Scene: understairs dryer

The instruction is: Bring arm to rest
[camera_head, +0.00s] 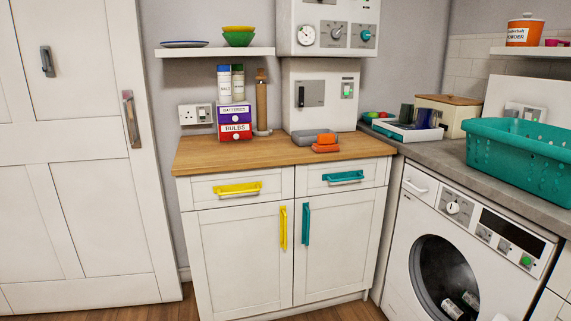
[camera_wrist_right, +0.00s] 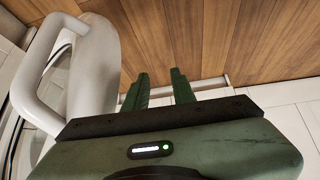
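My right gripper (camera_wrist_right: 160,73) shows in the right wrist view. Its two green fingers are apart with nothing between them, over the wooden floor (camera_wrist_right: 215,40). A white rounded part with a loop handle (camera_wrist_right: 32,85) stands close at the left of the gripper; it looks like the dryer's door, but I cannot be sure. In the head view neither gripper shows. The white dryer (camera_head: 470,225) stands at the right with a dark round opening (camera_head: 440,270), and some small cylinders lie inside it.
A white cabinet (camera_head: 245,255) with a wooden top (camera_head: 225,155) stands in the middle. Its yellow and teal handles stick out. A teal basket (camera_head: 520,155) sits on the grey worktop (camera_head: 445,150) above the dryer. A white door (camera_head: 75,210) is at the left.

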